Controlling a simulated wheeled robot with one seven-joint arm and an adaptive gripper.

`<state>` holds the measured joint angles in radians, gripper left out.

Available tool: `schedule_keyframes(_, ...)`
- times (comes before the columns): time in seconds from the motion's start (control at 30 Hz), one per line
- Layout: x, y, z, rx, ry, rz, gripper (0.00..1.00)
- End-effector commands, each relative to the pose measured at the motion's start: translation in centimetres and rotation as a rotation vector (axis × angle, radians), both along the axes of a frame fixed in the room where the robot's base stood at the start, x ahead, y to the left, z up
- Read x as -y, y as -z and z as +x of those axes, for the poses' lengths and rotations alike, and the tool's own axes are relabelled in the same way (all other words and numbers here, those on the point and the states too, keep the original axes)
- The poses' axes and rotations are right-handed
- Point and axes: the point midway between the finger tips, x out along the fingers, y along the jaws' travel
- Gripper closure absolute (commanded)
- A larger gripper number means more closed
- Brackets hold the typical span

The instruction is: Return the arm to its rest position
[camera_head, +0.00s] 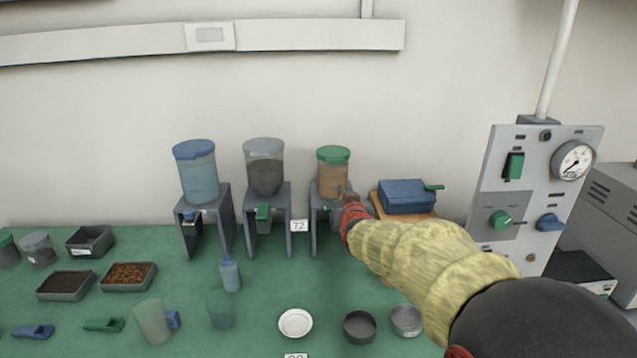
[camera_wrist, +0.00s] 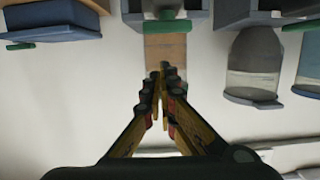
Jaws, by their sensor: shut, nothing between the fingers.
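My arm, in a yellow sleeve, reaches from the lower right of the head view toward the back of the green table. My gripper (camera_head: 343,194) is in front of the green-lidded dispenser (camera_head: 333,165), partly covering its stand. In the wrist view my gripper (camera_wrist: 161,72) is shut with its fingertips together and nothing between them. The brown body of that dispenser (camera_wrist: 165,48) shows behind the fingertips, and the picture is upside down. I cannot tell whether the fingers touch it.
Grey (camera_head: 265,172) and blue (camera_head: 197,175) dispensers stand left of it. A blue box (camera_head: 406,196) is close on the right, then a control panel (camera_head: 535,195). Trays, cups and dishes, including a white dish (camera_head: 295,322), cover the table's front.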

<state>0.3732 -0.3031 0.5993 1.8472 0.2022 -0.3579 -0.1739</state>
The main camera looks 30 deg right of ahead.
Motion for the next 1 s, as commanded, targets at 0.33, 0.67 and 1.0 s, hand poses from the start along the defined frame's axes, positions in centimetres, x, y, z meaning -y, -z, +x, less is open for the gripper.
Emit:
schedule_keyframes(0.33,-0.8,3.1,-0.5,-0.084,-0.013,0.065,1.0)
schedule_keyframes(0.67,-10.9,12.4,-13.7,-0.615,-0.121,0.312,1.0)
schedule_keyframes(1.0,-22.4,7.0,-32.7,-0.951,-0.284,0.299,1.0)
